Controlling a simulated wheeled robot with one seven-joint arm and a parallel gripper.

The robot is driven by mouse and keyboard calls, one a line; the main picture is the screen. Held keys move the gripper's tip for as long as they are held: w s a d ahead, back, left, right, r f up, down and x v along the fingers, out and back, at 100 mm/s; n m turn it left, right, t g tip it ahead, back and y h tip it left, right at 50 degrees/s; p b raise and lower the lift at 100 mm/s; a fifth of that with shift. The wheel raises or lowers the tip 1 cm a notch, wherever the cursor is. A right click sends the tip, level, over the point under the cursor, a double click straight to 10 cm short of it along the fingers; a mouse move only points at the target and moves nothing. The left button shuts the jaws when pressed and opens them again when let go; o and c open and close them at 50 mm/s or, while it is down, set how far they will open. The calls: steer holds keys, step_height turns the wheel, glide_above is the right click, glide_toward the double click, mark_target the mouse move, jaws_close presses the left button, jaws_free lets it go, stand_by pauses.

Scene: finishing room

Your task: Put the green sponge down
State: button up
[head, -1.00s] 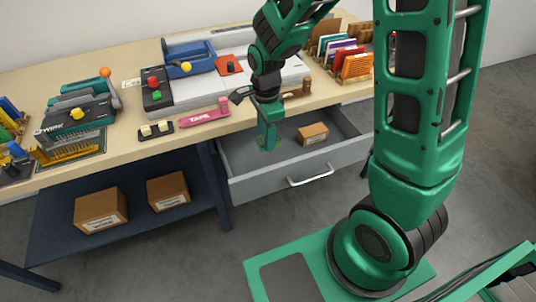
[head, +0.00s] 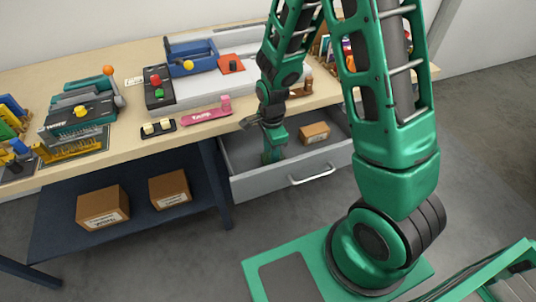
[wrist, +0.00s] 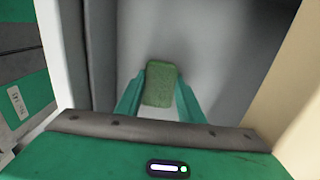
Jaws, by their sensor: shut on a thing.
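The green sponge (wrist: 160,85) shows in the wrist view between the two green fingers of my gripper (wrist: 159,92), which is shut on it. In the head view my gripper (head: 270,156) points down into the open grey drawer (head: 265,188) under the bench. The fingers are below the drawer's rim, near its left part. The sponge is mostly hidden there by my fingers and the drawer front. In the wrist view the grey drawer floor (wrist: 225,75) lies beneath the sponge; I cannot tell whether the two touch.
A small cardboard box (head: 315,132) sits in the drawer, right of my gripper. The benchtop (head: 130,150) above holds a pink tape dispenser (head: 206,115) and several tools. Two cardboard boxes (head: 103,208) (head: 169,190) stand on the lower shelf.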

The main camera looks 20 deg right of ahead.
steer(key=shift+f, duration=0.15)
steer(key=o, duration=1.1)
step_height(320, 180, up, 12)
steer(key=s+d+r+n, duration=0.5)
steer(key=s+d, duration=0.3)
steer(key=s, duration=0.3)
steer(key=s+d+r+n, duration=0.6)
steer(key=s+d, duration=0.3)
steer(key=s, duration=0.3)
steer(key=shift+s+d+r+n, duration=0.2)
steer(key=shift+r+n, duration=0.1)
steer(key=shift+r, duration=0.55)
